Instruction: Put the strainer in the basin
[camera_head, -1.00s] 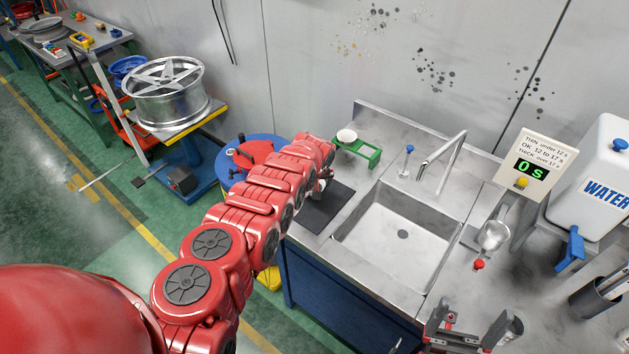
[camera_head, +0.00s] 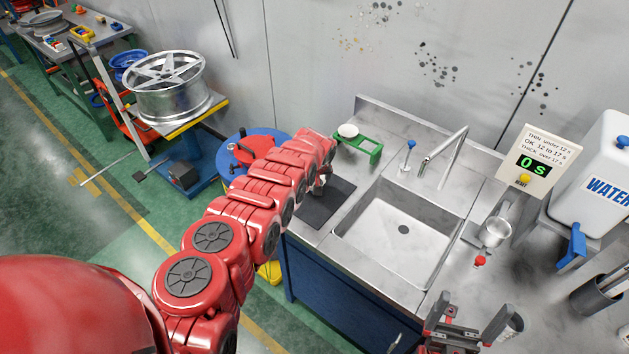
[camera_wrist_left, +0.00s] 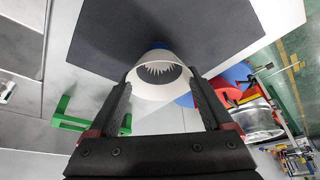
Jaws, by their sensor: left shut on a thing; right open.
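My left gripper (camera_wrist_left: 162,100) is shut on a white, round-rimmed strainer (camera_wrist_left: 140,90) with a dark, jagged pattern inside and blue at its far end. It is over the dark mat (camera_head: 316,210) left of the basin; whether it touches the mat I cannot tell. In the head view my left arm mostly hides that gripper and the strainer. The steel basin (camera_head: 385,240) is empty, with a drain in its floor, right of the mat. My right gripper (camera_head: 472,318) is open and empty at the bottom, in front of the counter.
A green stand (camera_head: 372,148) with a white bowl-like piece (camera_head: 348,131) stands behind the mat.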

